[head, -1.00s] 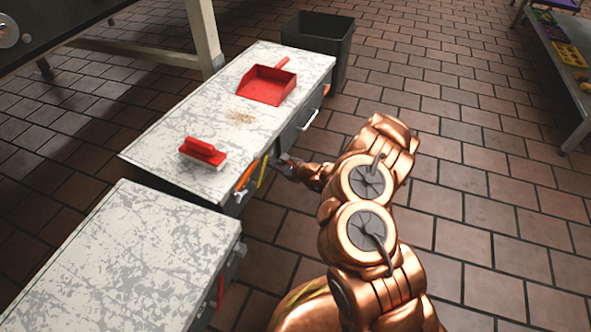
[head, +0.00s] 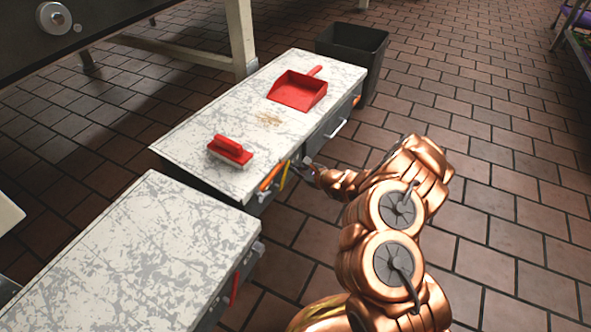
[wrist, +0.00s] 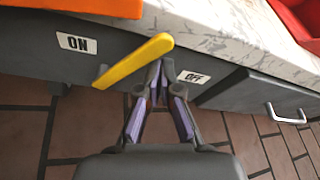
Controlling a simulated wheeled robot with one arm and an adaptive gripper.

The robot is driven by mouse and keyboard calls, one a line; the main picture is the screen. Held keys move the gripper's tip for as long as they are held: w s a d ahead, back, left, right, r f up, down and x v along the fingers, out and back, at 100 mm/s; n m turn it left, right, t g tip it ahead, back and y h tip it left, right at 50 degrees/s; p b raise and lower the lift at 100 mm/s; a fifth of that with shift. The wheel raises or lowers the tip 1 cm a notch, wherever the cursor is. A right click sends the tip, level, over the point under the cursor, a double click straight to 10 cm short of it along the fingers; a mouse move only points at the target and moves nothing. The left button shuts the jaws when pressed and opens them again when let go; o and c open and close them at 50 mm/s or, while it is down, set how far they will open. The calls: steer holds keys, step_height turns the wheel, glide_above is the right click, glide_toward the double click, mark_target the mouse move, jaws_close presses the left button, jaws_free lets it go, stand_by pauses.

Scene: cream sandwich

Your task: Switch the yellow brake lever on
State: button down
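The yellow brake lever (wrist: 134,62) sits on the dark cabinet front in the wrist view, between an ON label (wrist: 77,43) at left and an OFF label (wrist: 194,77) at right. It slants from its lower left end up to the right, its upper right end near the OFF label. In the head view the lever (head: 284,175) is small. I see nothing between the fingers; contact with the lever is unclear. My gripper (head: 306,165) also shows in the head view.
An orange handle (head: 270,177) is left of the lever. A red brush (head: 230,151) and a red dustpan (head: 297,91) lie on the white worktop (head: 215,121). A drawer handle (wrist: 286,114) is to the right. A second cabinet (head: 135,254) stands nearby.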

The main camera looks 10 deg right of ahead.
steer(key=shift+a+r, duration=0.35)
steer(key=shift+a, duration=0.15)
steer(key=w+d+f+b, duration=0.2)
steer(key=d, duration=0.2)
steer(key=s+d+r+p, duration=0.1)
steer(key=s+d+p, duration=0.3)
steer(key=s, duration=0.3)
steer(key=shift+s+d+p, duration=0.25)
steer(key=shift+s+p, duration=0.05)
steer(key=shift+s, duration=0.1)
